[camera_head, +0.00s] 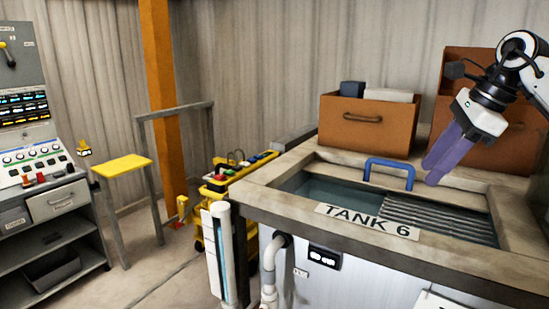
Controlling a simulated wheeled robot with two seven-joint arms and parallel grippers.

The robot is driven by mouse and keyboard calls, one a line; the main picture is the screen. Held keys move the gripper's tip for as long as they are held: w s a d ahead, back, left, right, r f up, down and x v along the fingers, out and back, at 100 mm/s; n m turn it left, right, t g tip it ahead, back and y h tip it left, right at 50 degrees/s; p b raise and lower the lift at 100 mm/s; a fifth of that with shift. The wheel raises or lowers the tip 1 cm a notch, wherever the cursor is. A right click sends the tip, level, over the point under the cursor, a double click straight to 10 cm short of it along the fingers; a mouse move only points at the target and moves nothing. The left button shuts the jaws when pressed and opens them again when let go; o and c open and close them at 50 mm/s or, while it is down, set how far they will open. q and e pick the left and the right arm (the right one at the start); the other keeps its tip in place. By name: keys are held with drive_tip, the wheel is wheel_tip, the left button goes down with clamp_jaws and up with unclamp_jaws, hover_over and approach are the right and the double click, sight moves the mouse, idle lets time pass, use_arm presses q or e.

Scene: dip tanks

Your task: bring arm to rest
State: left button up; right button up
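My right arm comes in from the upper right. Its gripper (430,174), with two purple fingers, points down and to the left above the back right part of the tank. The fingers overlap in this view, so I cannot tell how far apart they are. No held object shows at their tips. The tank (262,195) has a broad rim, dark liquid, a ribbed grey part and a "TANK 6" label. A blue handle (390,163) stands just left of the fingertips, apart from them in the picture. My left gripper is not in view.
Brown boxes (365,138) stand behind the tank, one partly behind my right arm. A yellow cart (205,228) with coloured items is left of the tank. A control console (35,165), a yellow platform (122,166) and an orange post (160,85) are farther left, with some open floor.

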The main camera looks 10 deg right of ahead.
drive_tip(key=w+a+n, duration=0.2)
drive_tip(key=a+n, duration=0.1)
drive_tip(key=a, duration=0.9)
drive_tip(key=s+a+f+m+y, duration=0.3)
drive_tip(key=a+f+m+y, duration=0.4)
drive_tip(key=a+f+y, duration=0.8)
drive_tip(key=s+d+f+m+t+h, duration=0.3)
drive_tip(key=f+m+t+h, duration=0.15)
drive_tip(key=f+m, duration=0.6)
drive_tip(key=s+d+f+m+t+h, duration=0.3)
drive_tip(key=f+m+t, duration=0.4)
drive_tip(key=m, duration=0.7)
drive_tip(key=s+d+f+m+g+h, duration=0.2)
drive_tip(key=s+d+f+m+h, duration=0.3)
drive_tip(key=f, duration=0.3)
drive_tip(key=s+d+f+m+g+h, duration=0.25)
drive_tip(key=s+f+m, duration=0.25)
drive_tip(key=s+f, duration=0.25)
drive_tip(key=s+d+f+m+g+h, duration=0.1)
drive_tip(key=s+d+f+m+g, duration=0.15)
drive_tip(key=s, duration=0.35)
drive_tip(key=s+d+f+m+g+h, duration=0.1)
drive_tip(key=s+f+m, duration=0.1)
drive_tip(key=s+f, duration=0.3)
drive_tip(key=a+r+m+t+y, duration=0.1)
drive_tip(key=a+m, duration=0.3)
drive_tip(key=a, duration=0.8)
drive_tip(key=shift+a+r, duration=0.3)
drive_tip(key=shift+r, duration=0.25)
